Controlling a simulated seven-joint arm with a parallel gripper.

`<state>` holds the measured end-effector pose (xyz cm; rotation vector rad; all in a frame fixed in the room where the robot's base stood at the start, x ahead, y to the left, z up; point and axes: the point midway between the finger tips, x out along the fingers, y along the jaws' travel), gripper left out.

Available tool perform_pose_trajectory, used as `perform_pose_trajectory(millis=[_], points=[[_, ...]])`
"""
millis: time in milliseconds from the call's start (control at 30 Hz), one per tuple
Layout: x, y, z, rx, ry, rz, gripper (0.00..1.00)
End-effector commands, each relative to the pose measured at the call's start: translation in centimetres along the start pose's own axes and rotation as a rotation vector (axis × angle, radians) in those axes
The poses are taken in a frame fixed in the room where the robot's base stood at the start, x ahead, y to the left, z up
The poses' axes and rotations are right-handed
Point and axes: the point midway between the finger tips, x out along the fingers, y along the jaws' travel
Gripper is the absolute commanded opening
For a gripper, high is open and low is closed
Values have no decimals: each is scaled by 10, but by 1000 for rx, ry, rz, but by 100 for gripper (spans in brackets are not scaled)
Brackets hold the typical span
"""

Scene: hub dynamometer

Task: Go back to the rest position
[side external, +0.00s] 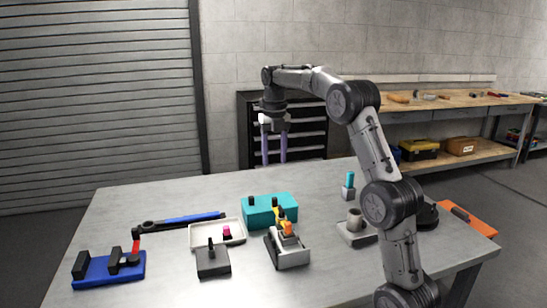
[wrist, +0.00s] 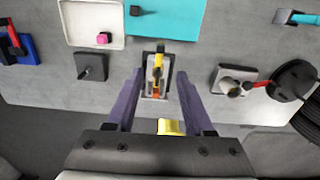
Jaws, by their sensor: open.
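My gripper (side external: 274,163) hangs high above the far part of the grey metal table (side external: 150,207), pointing down. Its two purple fingers are apart with nothing between them. In the wrist view the open fingers (wrist: 160,76) frame a grey fixture with yellow and orange parts, which lies well below them. That fixture (side external: 288,250) stands near the middle of the table in the side view. My gripper is clear of every object.
A teal box (side external: 270,211), a white tray (side external: 203,237) with a pink piece (side external: 227,231) and a black block (side external: 212,262) stand mid-table. A blue base (side external: 110,270) and blue-handled wrench (side external: 193,218) lie left. A grey block with a cup (side external: 356,228) and an orange board (side external: 469,220) are right.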

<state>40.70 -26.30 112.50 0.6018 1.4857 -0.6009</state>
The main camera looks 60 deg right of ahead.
Motion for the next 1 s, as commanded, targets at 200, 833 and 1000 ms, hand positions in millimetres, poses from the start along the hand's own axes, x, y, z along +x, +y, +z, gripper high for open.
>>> perform_pose_trajectory(millis=[200,833,1000], points=[[0,4,-1,-9,-2,0,52],[-101,67,-225,225,-237,192,52],[-83,56,-276,539,-226,295,52]])
